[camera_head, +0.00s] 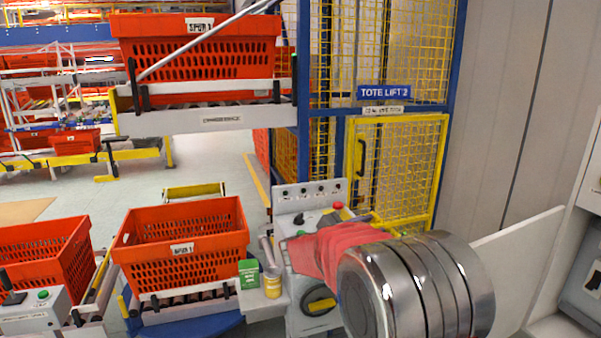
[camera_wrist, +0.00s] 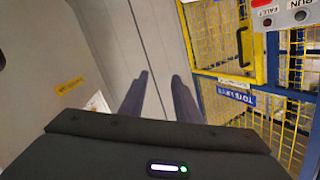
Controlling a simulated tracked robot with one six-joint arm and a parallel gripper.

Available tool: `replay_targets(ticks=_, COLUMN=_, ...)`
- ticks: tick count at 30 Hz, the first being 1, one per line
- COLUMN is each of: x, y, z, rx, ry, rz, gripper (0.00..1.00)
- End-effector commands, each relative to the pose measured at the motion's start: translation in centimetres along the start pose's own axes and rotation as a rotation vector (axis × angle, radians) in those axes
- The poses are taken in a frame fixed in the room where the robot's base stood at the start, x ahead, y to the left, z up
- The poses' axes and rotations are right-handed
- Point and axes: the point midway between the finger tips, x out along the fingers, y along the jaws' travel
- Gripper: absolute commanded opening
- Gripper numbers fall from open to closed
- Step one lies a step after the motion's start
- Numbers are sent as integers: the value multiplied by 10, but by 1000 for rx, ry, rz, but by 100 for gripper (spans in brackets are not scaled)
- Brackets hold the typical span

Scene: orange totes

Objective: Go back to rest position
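My gripper (camera_wrist: 160,84) shows in the wrist view as two dark fingers standing apart. Nothing is between them; a pale grey wall panel (camera_wrist: 154,45) shows through the gap. The wrist view appears turned upside down, with the lift sign's lettering inverted. In the head view, a large shiny metal cylinder of my arm fills the lower right, with a red part beside it. The gripper fingers cannot be made out in the head view.
A yellow mesh cage door (camera_head: 398,170) and blue post (camera_head: 304,90) stand behind the arm. A control box (camera_head: 310,195) is close to the red part. An orange tote (camera_head: 180,245) sits on a roller stand to the left. Grey wall (camera_head: 520,110) is at right.

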Motion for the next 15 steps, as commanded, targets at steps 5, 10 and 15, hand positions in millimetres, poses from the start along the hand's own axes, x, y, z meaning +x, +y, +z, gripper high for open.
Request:
replay_targets(ticks=5, x=-9, y=-29, z=-32, rx=25, ry=-83, rz=-183, gripper=29)
replay_targets(ticks=10, x=-29, y=-49, z=-54, rx=21, ry=-170, rz=-346, gripper=29)
replay_targets(ticks=15, x=-57, y=-58, z=-72, rx=-11, ry=-263, rz=-493, gripper=29)
